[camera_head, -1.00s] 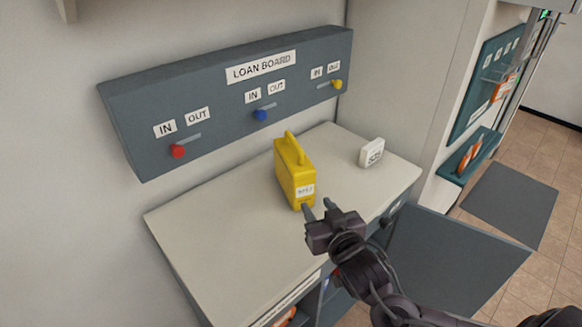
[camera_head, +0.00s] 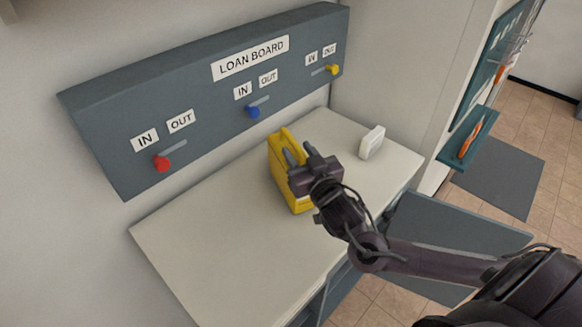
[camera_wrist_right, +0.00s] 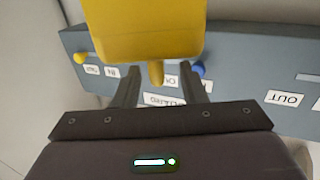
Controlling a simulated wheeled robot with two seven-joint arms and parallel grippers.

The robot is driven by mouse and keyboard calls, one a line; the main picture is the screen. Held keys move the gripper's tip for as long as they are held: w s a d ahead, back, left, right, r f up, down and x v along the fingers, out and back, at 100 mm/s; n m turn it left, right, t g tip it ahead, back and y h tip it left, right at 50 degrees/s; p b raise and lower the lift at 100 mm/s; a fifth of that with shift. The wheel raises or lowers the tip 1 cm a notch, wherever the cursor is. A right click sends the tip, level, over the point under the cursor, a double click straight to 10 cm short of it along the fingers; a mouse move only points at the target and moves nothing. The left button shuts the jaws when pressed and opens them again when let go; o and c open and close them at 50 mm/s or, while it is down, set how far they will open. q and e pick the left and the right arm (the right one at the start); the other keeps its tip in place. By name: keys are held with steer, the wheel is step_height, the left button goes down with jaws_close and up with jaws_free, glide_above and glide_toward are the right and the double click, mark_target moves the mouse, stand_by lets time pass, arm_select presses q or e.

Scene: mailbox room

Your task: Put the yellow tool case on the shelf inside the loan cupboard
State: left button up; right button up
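The yellow tool case (camera_head: 281,180) stands upright on the pale counter top (camera_head: 215,235), its handle on top. My right gripper (camera_head: 299,151) is open at the case's upper part and hides some of it in the head view. In the right wrist view, the case (camera_wrist_right: 145,30) fills the upper middle. Its handle (camera_wrist_right: 157,73) shows between the two spread fingers (camera_wrist_right: 158,82), with a gap on each side. A grey cupboard front with an opening (camera_head: 337,292) is below the counter; its shelf cannot be made out. My left gripper is not in view.
A small white block (camera_head: 371,142) stands on the counter to the right of the case. The loan board (camera_head: 215,100), with red, blue and yellow knobs, is on the wall behind. A grey door panel (camera_head: 450,235) stands out at the right. The counter's left part is clear.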

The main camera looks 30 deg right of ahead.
steer(key=w, duration=0.2)
steer(key=w+p, duration=0.1)
steer(key=shift+w+d+f, duration=0.1)
steer(key=shift+w+d, duration=0.1)
steer(key=shift+w, duration=0.2)
steer(key=c, duration=0.4)
jaws_close()
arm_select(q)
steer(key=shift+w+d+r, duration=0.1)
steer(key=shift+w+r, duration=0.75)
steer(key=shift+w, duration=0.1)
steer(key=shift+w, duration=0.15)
arm_select(e)
steer(key=shift+r, duration=0.2)
